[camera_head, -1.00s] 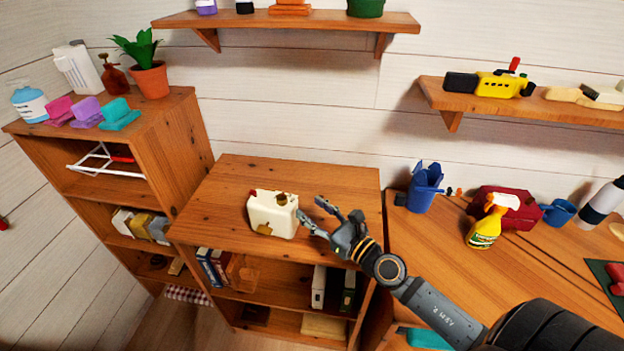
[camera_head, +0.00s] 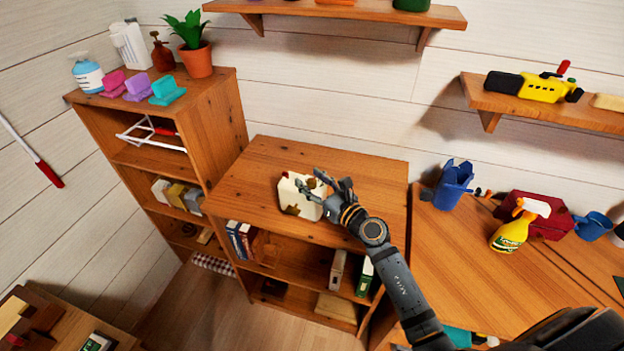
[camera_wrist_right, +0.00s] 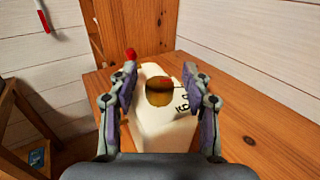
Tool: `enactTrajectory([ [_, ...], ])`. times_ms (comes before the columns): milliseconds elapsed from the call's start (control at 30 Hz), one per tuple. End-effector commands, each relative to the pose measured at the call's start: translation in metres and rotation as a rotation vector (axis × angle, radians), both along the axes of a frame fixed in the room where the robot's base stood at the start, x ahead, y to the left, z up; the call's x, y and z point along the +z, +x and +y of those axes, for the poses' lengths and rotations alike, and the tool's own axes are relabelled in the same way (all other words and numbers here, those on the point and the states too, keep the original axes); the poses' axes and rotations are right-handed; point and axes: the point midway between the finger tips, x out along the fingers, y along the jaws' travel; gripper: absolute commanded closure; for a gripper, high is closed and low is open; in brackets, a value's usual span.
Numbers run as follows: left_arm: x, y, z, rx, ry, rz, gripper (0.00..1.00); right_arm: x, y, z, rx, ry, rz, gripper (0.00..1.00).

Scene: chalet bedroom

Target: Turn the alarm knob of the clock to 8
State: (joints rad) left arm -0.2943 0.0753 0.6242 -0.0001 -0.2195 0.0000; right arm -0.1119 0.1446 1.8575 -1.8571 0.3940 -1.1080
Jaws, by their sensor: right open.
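The clock is a cream box-shaped body (camera_head: 289,194) on top of the middle wooden cabinet. In the right wrist view the clock (camera_wrist_right: 170,128) lies between my fingers, with a round brown knob (camera_wrist_right: 159,92) on the face toward the camera. Dark digits are partly visible beside the knob, and a red button (camera_wrist_right: 130,54) sits at the far left. My right gripper (camera_head: 314,186) is at the clock's right side, partly covering it. In the right wrist view its two fingers (camera_wrist_right: 161,103) are open, one on each side of the knob, with visible gaps. My left gripper is not in view.
The cabinet top (camera_head: 270,155) is otherwise bare around the clock. A taller shelf (camera_head: 222,110) with a potted plant (camera_head: 196,58) stands at left. A desk (camera_head: 440,250) at right holds a blue bin (camera_head: 453,186) and a yellow spray bottle (camera_head: 511,232). Wall shelves hang above.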

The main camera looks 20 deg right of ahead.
Motion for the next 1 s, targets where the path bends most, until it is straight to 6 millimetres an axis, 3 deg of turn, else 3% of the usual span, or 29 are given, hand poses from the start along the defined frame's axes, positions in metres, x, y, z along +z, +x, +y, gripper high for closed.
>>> enactTrajectory([
  [200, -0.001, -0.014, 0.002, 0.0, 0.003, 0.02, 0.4, 0.0, 0.0, 0.0, 0.0, 0.0, 0.0, 0.51],
  [567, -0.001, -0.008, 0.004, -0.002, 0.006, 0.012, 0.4, 0.0, 0.0, 0.0, 0.0, 0.0, 0.0, 1.0],
  [667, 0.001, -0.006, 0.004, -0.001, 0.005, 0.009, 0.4, 0.0, 0.0, 0.0, -0.003, 0.001, 0.0, 1.0],
  [833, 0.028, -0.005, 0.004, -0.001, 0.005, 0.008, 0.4, 0.007, 0.0, 0.001, -0.105, 0.008, 0.003, 1.0],
  [1000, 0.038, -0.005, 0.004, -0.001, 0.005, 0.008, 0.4, 0.003, 0.0, 0.0, -0.205, 0.004, 0.002, 1.0],
])
